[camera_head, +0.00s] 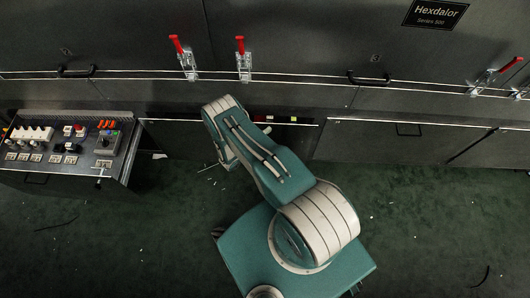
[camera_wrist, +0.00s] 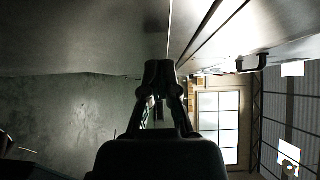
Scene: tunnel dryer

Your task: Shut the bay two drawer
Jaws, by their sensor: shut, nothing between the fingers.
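In the head view, a dark drawer front (camera_head: 290,142) with a pale top edge sits low in the machine, behind my arm. A dark gap with small red, yellow and green items shows just behind that edge, so it looks pulled out; its bay number is not readable. My arm hides its middle. My gripper (camera_head: 228,160) points down in front of this drawer, mostly hidden by my arm. In the wrist view, my gripper (camera_wrist: 160,68) is shut and empty, its tips close to a grey metal face (camera_wrist: 85,35). Whether they touch it I cannot tell.
A control console (camera_head: 65,145) with switches stands at the left. Another low front with a handle (camera_head: 408,130) is at the right. Red-handled clamps (camera_head: 243,62) and bar handles (camera_head: 76,71) line the upper panels. The green floor (camera_head: 420,220) is mostly clear, with small scraps.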

